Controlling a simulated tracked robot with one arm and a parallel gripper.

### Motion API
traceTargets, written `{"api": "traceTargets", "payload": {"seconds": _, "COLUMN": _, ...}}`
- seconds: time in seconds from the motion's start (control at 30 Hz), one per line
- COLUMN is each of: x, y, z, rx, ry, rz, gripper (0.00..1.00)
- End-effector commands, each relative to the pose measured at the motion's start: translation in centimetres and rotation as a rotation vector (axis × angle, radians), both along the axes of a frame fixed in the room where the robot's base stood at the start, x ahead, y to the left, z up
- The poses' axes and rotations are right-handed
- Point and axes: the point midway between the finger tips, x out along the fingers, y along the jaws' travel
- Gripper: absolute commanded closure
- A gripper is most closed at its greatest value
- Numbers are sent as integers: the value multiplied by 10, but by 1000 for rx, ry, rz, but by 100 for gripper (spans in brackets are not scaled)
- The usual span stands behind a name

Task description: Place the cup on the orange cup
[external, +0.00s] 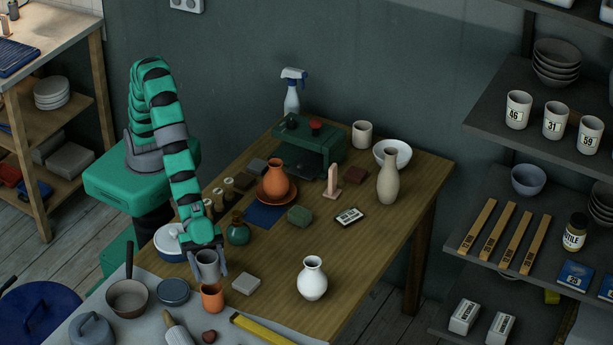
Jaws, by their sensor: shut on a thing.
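My gripper (208,267) is shut on a grey cup (207,262), with one finger on each side of it. The grey cup is upright. An orange cup (212,298) stands on the table just below the grey cup in the external view. The bottom of the grey cup appears right at or just above the orange cup's rim. I cannot tell from this view whether the two cups touch.
A grey block (246,284) lies to the right of the orange cup. A white vase (312,279) stands farther right, with bare wood between.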

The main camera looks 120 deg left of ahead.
Motion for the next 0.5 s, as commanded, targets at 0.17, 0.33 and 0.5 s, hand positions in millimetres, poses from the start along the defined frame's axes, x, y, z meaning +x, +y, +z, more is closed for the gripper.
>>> {"api": "traceTargets", "payload": {"seconds": 0.17, "x": 0, "y": 0, "z": -29, "rx": 4, "ry": 6, "rz": 1, "gripper": 72}}
{"api": "traceTargets", "payload": {"seconds": 0.33, "x": 0, "y": 0, "z": -38, "rx": 1, "ry": 3, "rz": 0, "gripper": 72}}
{"api": "traceTargets", "payload": {"seconds": 0.5, "x": 0, "y": 0, "z": -36, "rx": 1, "ry": 2, "rz": 0, "gripper": 72}}
